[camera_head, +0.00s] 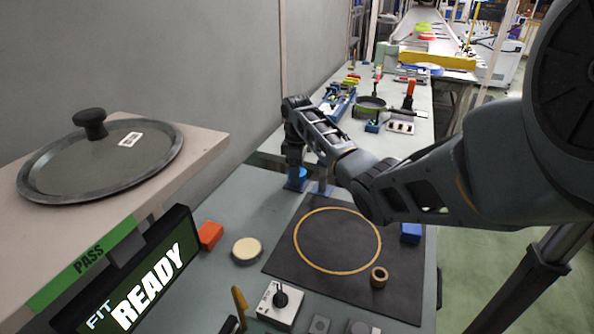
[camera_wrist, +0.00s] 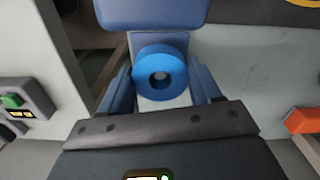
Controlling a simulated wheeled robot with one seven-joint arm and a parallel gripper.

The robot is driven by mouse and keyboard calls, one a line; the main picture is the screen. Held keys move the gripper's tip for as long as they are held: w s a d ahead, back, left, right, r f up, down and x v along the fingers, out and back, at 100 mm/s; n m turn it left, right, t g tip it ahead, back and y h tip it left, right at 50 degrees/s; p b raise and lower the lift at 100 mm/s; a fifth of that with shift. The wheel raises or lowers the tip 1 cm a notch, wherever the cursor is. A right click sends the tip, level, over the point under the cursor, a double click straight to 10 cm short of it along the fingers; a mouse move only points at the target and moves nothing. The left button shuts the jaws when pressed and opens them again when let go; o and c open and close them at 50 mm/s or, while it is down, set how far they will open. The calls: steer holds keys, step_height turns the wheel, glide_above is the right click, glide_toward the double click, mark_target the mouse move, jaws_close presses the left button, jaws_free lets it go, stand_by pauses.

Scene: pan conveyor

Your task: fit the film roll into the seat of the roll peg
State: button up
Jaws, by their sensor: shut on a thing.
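The film roll is a blue ring with a round centre hole (camera_wrist: 149,88). In the wrist view it sits between the two fingers of my gripper (camera_wrist: 162,80), which are shut on its sides. A blue upright part with a wide blue block (camera_wrist: 150,12) shows just behind the roll; I take it for the roll peg's stand. A pale spot shows inside the hole; I cannot tell whether it is the peg.
An orange block (camera_head: 210,235) and a cream disc (camera_head: 247,250) lie left.

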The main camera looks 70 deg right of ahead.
steer(key=shift+f+b, duration=0.5)
steer(key=shift+f, duration=0.5)
steer(key=o, duration=1)
steer(key=shift+r, duration=0.15)
step_height(320, 180, up, 8)
steer(key=shift+f, duration=0.15)
